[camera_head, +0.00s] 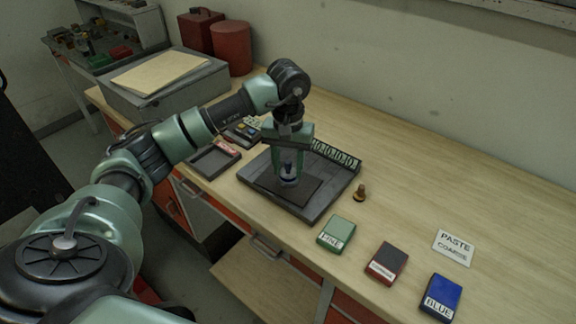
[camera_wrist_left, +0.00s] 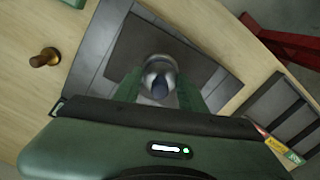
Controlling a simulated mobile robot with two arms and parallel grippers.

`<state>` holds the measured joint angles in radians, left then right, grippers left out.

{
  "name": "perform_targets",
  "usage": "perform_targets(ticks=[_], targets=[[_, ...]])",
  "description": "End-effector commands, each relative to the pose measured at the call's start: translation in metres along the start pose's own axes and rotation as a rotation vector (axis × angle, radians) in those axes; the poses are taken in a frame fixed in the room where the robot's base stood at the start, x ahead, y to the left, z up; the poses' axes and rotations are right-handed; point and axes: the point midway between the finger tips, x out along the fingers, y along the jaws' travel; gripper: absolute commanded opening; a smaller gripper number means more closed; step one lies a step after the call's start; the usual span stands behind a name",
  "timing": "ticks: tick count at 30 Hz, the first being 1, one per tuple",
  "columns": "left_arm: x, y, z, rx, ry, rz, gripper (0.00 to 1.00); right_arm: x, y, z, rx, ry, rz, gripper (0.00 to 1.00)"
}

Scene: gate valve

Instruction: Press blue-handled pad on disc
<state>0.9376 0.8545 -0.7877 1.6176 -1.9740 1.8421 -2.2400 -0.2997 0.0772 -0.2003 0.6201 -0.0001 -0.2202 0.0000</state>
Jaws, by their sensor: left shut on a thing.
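My left gripper (camera_head: 288,178) reaches down over the dark mat (camera_head: 307,190) in the grey tray (camera_head: 313,209). It is shut on a rounded metallic piece with a dark blue part, also seen between the fingers in the left wrist view (camera_wrist_left: 160,76). I cannot tell if this piece is the pad or the disc, nor if it touches the mat. A blue block labelled BLUE (camera_head: 440,297) lies at the lower right of the bench, apart from the gripper. My right gripper is not in view.
A green FINE block (camera_head: 336,234), a dark red-sided block (camera_head: 386,263) and a PASTE COARSE card (camera_head: 454,247) lie right of the tray. An empty dark tray (camera_head: 214,160) lies left. The bench's back right is clear.

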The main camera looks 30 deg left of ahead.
Motion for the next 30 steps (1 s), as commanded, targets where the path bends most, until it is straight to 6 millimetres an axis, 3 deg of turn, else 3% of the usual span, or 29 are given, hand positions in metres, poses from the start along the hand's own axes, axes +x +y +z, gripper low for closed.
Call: perform_targets(ticks=[14,30], targets=[[0.001,0.0,0.001,0.001,-0.004,-0.002,0.09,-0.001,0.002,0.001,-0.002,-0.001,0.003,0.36],[-0.041,0.0,0.0,0.0,-0.001,-0.001,0.09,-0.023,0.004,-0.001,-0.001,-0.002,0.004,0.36]])
